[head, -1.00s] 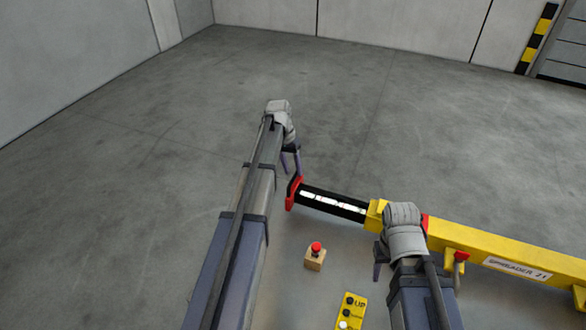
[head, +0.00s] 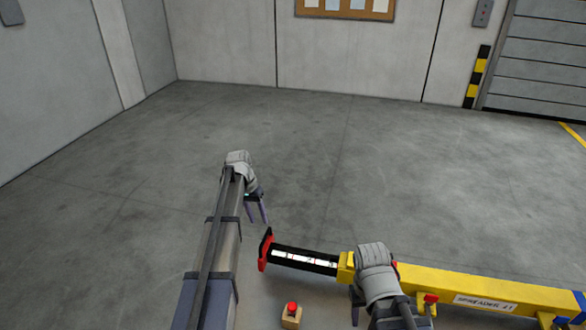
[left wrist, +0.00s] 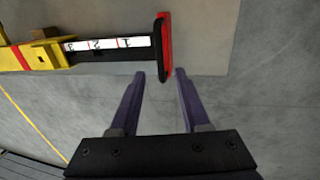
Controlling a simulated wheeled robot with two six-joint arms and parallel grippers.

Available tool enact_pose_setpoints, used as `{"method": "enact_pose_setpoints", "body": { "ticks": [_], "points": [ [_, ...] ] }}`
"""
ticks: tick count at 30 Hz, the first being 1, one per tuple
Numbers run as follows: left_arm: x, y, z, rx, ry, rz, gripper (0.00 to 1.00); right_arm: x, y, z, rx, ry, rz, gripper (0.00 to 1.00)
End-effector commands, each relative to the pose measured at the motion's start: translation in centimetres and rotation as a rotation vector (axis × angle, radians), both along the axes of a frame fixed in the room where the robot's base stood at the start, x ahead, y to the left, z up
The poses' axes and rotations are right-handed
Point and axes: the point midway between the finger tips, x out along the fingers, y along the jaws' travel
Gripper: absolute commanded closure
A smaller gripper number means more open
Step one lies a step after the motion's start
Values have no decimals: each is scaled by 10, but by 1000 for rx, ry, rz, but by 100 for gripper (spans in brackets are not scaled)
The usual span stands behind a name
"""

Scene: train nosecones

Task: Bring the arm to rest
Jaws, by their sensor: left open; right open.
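My left gripper (head: 257,213) is open and empty. It hangs over the floor just beyond the red end plate (head: 265,250) of the spreader beam. In the left wrist view its two fingers (left wrist: 160,73) are apart with nothing between them, and the red end plate (left wrist: 165,48) lies just past the tips. My right gripper (head: 356,308) is near the yellow sleeve of the yellow spreader beam (head: 450,285). It is open; the wrist hides part of it and part of the beam.
A black bar with a numbered white scale (head: 304,259) extends from the beam. A red button on a wooden block (head: 291,315) is at the bottom. Bare grey floor (head: 340,160) lies beyond, up to a wall with a notice board (head: 345,8) and a shutter door (head: 540,60).

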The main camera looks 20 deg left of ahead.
Motion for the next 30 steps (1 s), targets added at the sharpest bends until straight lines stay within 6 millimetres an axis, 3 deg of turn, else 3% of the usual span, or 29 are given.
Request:
{"method": "enact_pose_setpoints", "body": {
  "ticks": [4,8,12,15,18,24,30],
  "points": [
    [-10,-20,-6,10,5,-18,53,0,0,-5,0,0,0,50],
    [-47,-80,-22,49,21,-74,53,0,0,-21,0,0,1,50],
    [-112,-158,-45,122,36,-162,53,0,0,-42,-1,0,3,50],
    [-160,-200,-58,176,37,-220,53,0,0,-55,-1,0,5,50],
    [-202,-229,-69,222,32,-268,53,0,0,-65,-1,0,6,50],
    [-253,-255,-80,281,16,-328,53,0,0,-76,-2,0,7,50],
    [-265,-261,-81,299,11,-342,53,0,0,-78,-2,0,8,50]
  ]
}}
